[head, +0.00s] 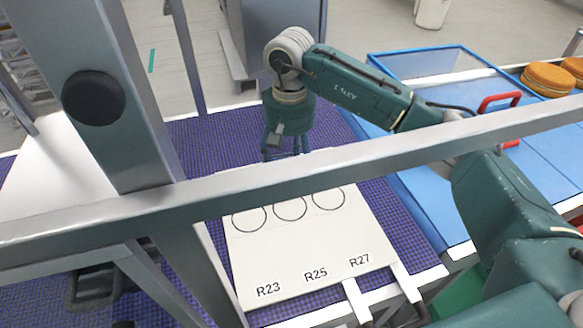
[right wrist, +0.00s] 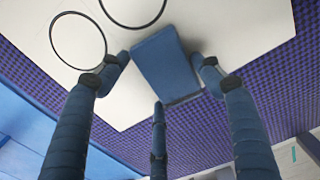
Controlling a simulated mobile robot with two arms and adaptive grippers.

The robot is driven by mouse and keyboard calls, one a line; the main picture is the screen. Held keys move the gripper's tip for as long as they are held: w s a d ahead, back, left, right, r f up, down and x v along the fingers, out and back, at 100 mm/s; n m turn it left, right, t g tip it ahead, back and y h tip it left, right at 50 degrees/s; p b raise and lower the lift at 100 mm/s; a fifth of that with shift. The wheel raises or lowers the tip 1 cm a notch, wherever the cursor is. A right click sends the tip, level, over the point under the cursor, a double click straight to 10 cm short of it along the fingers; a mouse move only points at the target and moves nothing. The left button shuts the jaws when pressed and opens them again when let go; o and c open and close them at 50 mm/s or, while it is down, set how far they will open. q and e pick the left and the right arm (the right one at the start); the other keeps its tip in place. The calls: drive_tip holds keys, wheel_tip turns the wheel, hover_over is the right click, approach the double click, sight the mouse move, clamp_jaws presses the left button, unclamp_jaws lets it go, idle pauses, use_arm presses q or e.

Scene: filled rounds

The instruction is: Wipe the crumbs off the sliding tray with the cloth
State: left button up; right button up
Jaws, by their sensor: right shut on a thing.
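The sliding tray (head: 300,245) is a white board with a row of black circles and the labels R23, R25 and R27 along its front. Two handles stick out at its front right. My right gripper (head: 286,148) reaches down over its far edge, partly hidden by a metal bar. I cannot tell whether the cloth touches the tray. I make out no crumbs. My left gripper does not show.
The tray lies on a purple checked surface (head: 215,140). At right are a blue-framed clear lid (head: 420,50), a red handle (head: 497,102) and brown rounds (head: 548,80).

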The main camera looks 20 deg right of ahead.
sight(306, 211)
drive_tip(key=shift+f, duration=0.2)
drive_tip(key=shift+s+d+f+b, duration=0.1)
drive_tip(key=shift+s+b, duration=0.3)
drive_tip(key=shift+s, duration=1)
drive_tip(key=shift+s+d+b, duration=0.1)
drive_tip(key=shift+s+b, duration=0.3)
drive_tip(key=shift+s, duration=2.05)
drive_tip(key=shift+s+b, duration=0.65)
drive_tip(key=shift+s, duration=0.5)
drive_tip(key=shift+s+r, duration=0.35)
drive_tip(key=shift+s, duration=0.25)
drive_tip(key=shift+r, duration=0.15)
drive_tip(key=shift+r+p, duration=0.9)
drive_tip(key=shift+r, duration=2)
